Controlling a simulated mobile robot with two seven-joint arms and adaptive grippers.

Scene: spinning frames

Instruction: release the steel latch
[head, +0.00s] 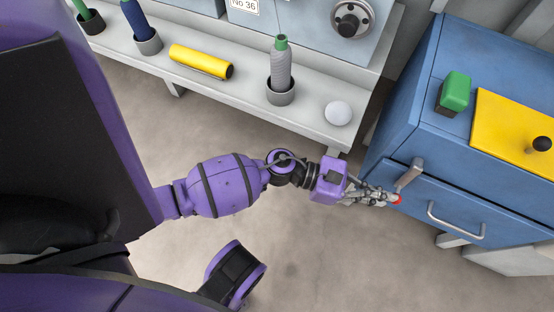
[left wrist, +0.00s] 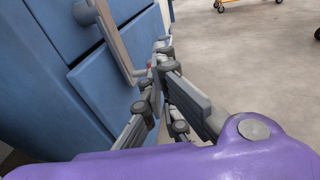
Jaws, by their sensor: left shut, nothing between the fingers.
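A grey metal bar, which looks like the steel latch (head: 408,175), stands out from the front of the blue cabinet (head: 395,125), near its left upper edge. In the left wrist view the grey bar (left wrist: 112,38) runs down the blue front with a bent lower end. My left gripper (head: 394,199) is shut and empty, just below the bar's lower end. A small red spot (head: 398,200) shows at its fingertips, also in the left wrist view (left wrist: 149,67). I cannot tell whether the fingers touch the bar. My right gripper is not in view.
A drawer handle (head: 457,224) sits right of the fingers. A green block (head: 454,92) and a yellow plate (head: 515,135) with a black knob lie on the cabinet. A grey bench (head: 235,97) holds spools and a yellow cylinder (head: 201,62).

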